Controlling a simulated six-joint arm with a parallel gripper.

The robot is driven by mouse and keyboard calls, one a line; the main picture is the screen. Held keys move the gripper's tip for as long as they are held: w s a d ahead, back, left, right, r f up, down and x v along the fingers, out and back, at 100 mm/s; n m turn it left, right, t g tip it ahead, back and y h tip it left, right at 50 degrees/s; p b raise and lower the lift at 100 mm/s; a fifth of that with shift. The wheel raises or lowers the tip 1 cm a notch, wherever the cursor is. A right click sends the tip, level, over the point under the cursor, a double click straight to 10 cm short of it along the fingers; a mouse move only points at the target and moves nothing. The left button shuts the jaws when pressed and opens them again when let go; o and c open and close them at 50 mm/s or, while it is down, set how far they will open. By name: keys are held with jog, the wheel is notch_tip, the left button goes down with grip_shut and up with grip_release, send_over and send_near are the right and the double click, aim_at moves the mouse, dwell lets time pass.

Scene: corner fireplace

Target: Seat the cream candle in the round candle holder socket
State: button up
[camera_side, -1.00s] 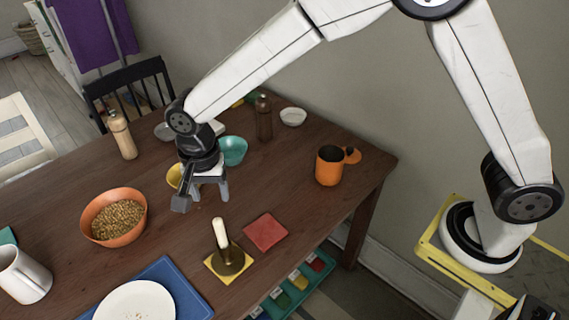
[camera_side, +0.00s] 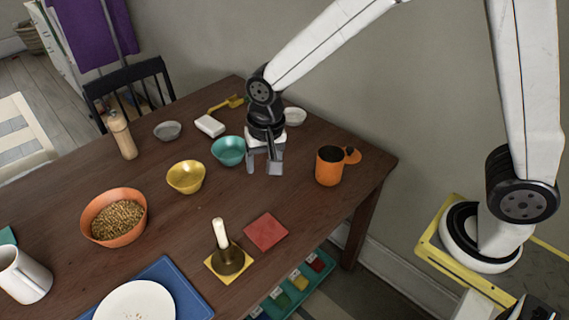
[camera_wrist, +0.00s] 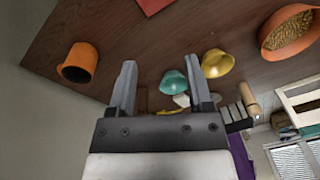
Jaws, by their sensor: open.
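In the side view the cream candle (camera_side: 219,230) stands upright in the dark brass round holder (camera_side: 229,261), leaning slightly if at all. The holder sits on a yellow square mat (camera_side: 214,265). My gripper (camera_side: 264,168) is open and empty, well behind and to the right of the candle, between the teal bowl and the orange mug. In the wrist view my gripper's two fingers (camera_wrist: 159,78) are apart with nothing between them. The candle and holder do not show in the wrist view.
A teal bowl (camera_side: 229,151) is just left of my gripper and an orange mug (camera_side: 329,166) to its right. A yellow bowl (camera_side: 186,178), a grain bowl (camera_side: 114,218) and a blue mat (camera_side: 189,295) lie further left. A red cloth (camera_side: 266,231) lies beside the holder.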

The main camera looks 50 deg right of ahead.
jog(key=s+d+n+t, duration=0.1)
jog(key=s+d+n, duration=0.4)
jog(key=s+d, duration=0.6)
jog(key=shift+d+f+t, duration=0.25)
jog(key=shift+d+t, duration=0.05)
jog(key=shift+d, duration=0.8)
